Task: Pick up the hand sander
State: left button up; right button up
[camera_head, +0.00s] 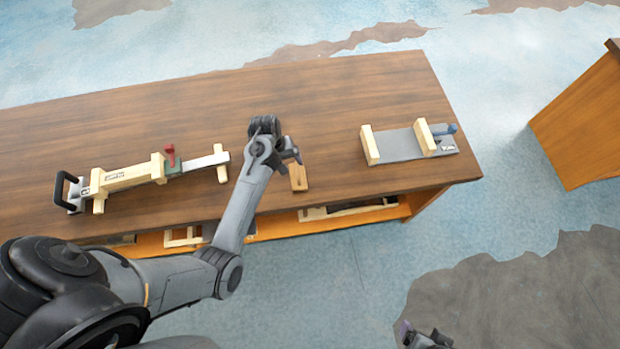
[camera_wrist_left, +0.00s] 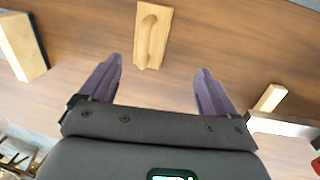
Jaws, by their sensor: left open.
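The hand sander, a small light wooden block with a raised grip (camera_head: 299,178), lies on the brown table near its front edge. It also shows in the left wrist view (camera_wrist_left: 152,35), at the top centre. My left gripper (camera_head: 291,152) is above the table at the sander. In the left wrist view its two purple fingers (camera_wrist_left: 158,66) are spread wide with nothing between them, and the sander shows beyond the fingertips, not touched. Only a small part of my right gripper (camera_head: 424,338) shows at the bottom edge of the head view; its jaws are unclear.
A wooden frame with a black handle and red clamp (camera_head: 125,178) lies to the left on the table (camera_head: 300,95). A grey plate with two wooden bars (camera_head: 400,145) lies to the right. The table's middle is clear. An orange shelf (camera_head: 285,226) runs below; a cabinet (camera_head: 580,130) stands right.

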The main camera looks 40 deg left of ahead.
pick_arm(q)
jog(key=shift+w+d+f+b, duration=0.25)
jog(key=shift+w+f, duration=0.3)
jog(key=shift+f, duration=1.1)
jog(key=shift+w+d+f+b, duration=0.15)
jog(key=shift+w+d+f, duration=0.25)
jog(key=shift+f, duration=1.2)
jog(key=shift+w+d+f+b, duration=0.2)
jog(key=shift+w+f, duration=0.45)
jog(key=shift+f, duration=1)
jog(key=c, duration=1.2)
notch_tip(320, 180, up, 10)
jog(key=shift+r+p, duration=0.1)
jog(key=shift+p, duration=0.5)
